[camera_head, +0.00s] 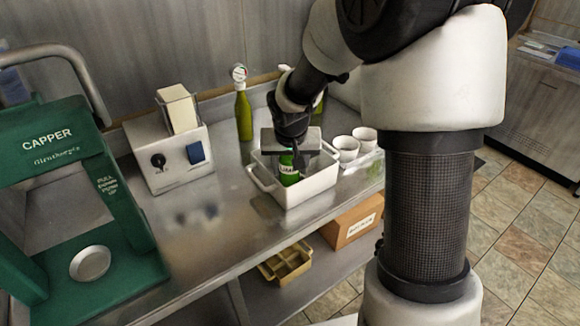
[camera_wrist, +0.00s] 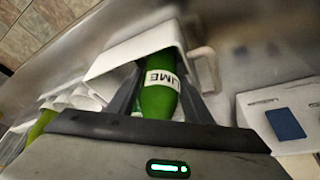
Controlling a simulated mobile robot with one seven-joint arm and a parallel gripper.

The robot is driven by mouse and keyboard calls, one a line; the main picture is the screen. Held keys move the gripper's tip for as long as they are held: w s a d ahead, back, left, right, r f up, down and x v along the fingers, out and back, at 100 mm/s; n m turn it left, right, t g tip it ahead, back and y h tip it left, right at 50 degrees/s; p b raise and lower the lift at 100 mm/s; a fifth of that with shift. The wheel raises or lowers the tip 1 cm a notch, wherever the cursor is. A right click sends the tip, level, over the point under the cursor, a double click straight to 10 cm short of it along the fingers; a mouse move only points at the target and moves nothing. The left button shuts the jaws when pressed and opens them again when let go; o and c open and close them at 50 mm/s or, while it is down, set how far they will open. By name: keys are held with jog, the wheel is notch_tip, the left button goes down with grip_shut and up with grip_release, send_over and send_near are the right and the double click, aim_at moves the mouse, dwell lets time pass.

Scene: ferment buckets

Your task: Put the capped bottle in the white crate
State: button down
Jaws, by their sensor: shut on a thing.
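The green bottle with a white LIME label (camera_head: 288,178) is inside the white crate (camera_head: 315,184) on the steel counter. My gripper (camera_head: 291,158) reaches down over the crate and is shut on this bottle. In the wrist view the bottle (camera_wrist: 158,98) lies between the two dark fingers of my gripper (camera_wrist: 157,108), and the wall of the crate (camera_wrist: 128,52) rises beyond it. The top of the bottle is hidden by my gripper, so I cannot see a cap. I cannot tell whether the bottle touches the crate floor.
Another green bottle (camera_head: 243,115) with a round gauge on top stands behind the crate. White cups (camera_head: 346,149) stand to the right. A box-shaped machine (camera_head: 168,156) and the green capper (camera_head: 70,200) are to the left. The counter front between them is clear.

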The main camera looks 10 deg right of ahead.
jog(key=shift+f, duration=0.1)
jog(key=c, duration=1.2)
grip_release()
